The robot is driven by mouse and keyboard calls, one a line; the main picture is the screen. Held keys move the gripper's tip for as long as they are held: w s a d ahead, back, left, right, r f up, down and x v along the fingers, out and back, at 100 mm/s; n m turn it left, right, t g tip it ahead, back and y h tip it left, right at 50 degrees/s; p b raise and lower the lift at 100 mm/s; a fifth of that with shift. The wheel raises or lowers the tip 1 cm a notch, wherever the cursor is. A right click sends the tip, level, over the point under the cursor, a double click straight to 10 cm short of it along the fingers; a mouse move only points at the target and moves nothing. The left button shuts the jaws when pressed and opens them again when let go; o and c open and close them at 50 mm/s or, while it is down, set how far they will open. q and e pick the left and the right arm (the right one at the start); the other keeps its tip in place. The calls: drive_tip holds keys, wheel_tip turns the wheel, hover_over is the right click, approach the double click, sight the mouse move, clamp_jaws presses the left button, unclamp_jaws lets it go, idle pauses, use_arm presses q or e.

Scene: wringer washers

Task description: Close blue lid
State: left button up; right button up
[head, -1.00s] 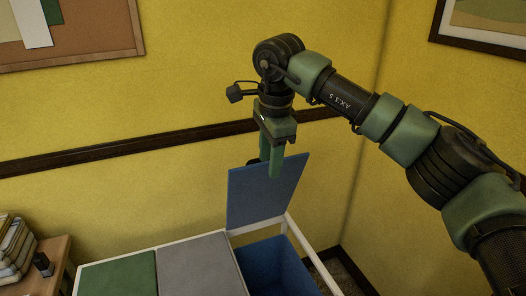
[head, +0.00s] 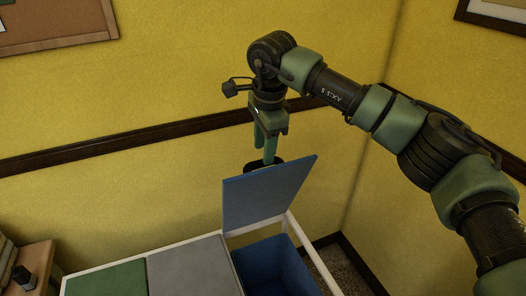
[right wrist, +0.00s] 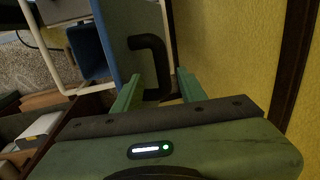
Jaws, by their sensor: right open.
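The blue lid (head: 268,196) stands raised and tilted on the right section of a white-framed unit, above the open blue bin (head: 272,268). In the right wrist view, the lid's outer face (right wrist: 118,28) carries a black handle (right wrist: 160,48). My right gripper (head: 264,158) points down at the lid's upper edge, on its wall side. Its fingers are open in the right wrist view (right wrist: 161,88), with the handle's end showing between them. I cannot tell whether they touch it. Part of the handle is hidden behind the lid in the head view. My left gripper is not in view.
A grey lid (head: 195,268) and a green lid (head: 108,282) lie flat left of the blue bin. The yellow wall (head: 120,100) with its dark rail is close behind. A wooden stand (head: 35,262) with a small dark object is at lower left.

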drive_tip(key=f, duration=0.1)
drive_tip(key=w+f+p, duration=0.1)
drive_tip(key=f, duration=0.1)
drive_tip(key=shift+a+f, duration=0.1)
drive_tip(key=shift+f, duration=0.1)
drive_tip(key=shift+w+f, duration=0.1)
drive_tip(key=shift+f, duration=0.15)
clamp_jaws()
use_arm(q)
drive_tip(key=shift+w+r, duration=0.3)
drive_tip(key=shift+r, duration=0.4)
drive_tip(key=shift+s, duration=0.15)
